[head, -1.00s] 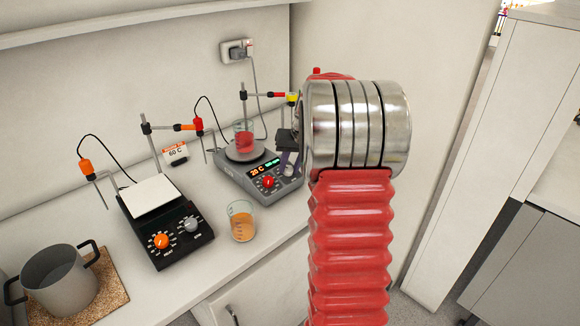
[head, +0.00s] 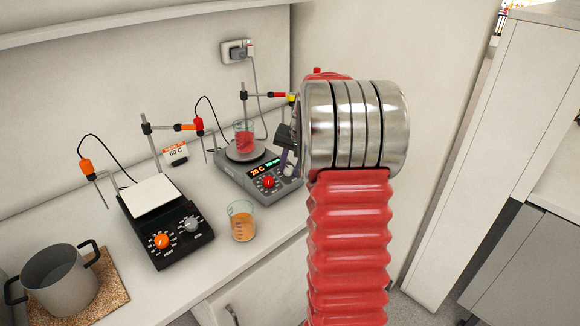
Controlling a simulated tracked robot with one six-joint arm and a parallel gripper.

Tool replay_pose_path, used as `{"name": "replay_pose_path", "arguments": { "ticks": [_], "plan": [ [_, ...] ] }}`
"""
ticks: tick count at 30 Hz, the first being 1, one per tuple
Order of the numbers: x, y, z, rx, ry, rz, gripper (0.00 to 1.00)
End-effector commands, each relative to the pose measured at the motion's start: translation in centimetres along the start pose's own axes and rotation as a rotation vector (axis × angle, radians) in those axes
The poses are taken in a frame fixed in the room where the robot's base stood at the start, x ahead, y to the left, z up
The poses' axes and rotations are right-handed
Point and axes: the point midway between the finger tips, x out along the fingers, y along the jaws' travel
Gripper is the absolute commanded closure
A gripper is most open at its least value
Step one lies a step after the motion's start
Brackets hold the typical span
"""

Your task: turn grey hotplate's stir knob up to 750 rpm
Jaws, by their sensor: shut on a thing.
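The grey hotplate (head: 232,177) stands on the bench with a beaker of red liquid (head: 243,138) on its round plate. Its front panel has a red knob (head: 268,181) on the left, an orange display reading about 20 C, and a green display (head: 273,163) too small to read surely. My red and steel arm covers the area right of the hotplate.
A beaker of orange liquid (head: 242,222) stands close in front of the hotplate. A black hotplate (head: 170,247) with orange and grey knobs, a 60 C sign (head: 175,153), and a grey pot (head: 60,282) are to the left. Stands with probes rise behind. A wall is at right.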

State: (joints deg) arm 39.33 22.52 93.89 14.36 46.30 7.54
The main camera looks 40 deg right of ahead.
Motion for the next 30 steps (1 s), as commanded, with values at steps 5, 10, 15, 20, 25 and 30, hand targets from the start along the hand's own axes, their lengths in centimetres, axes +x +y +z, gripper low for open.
{"name": "replay_pose_path", "arguments": {
  "ticks": [5,10,15,20,25,30],
  "plan": [
    [-0.1,0.0,-0.1,-0.001,0.003,-0.001,0.68],
    [-0.1,0.0,-0.1,-0.001,0.002,-0.001,0.56],
    [0.0,0.0,0.0,-0.001,0.001,0.000,0.55],
    [-0.3,0.0,-0.1,-0.001,0.001,-0.001,0.55],
    [-1.6,0.0,-0.1,-0.001,0.002,-0.001,0.55],
    [-4.2,0.0,-0.1,-0.001,0.004,-0.001,0.55]
  ]
}}
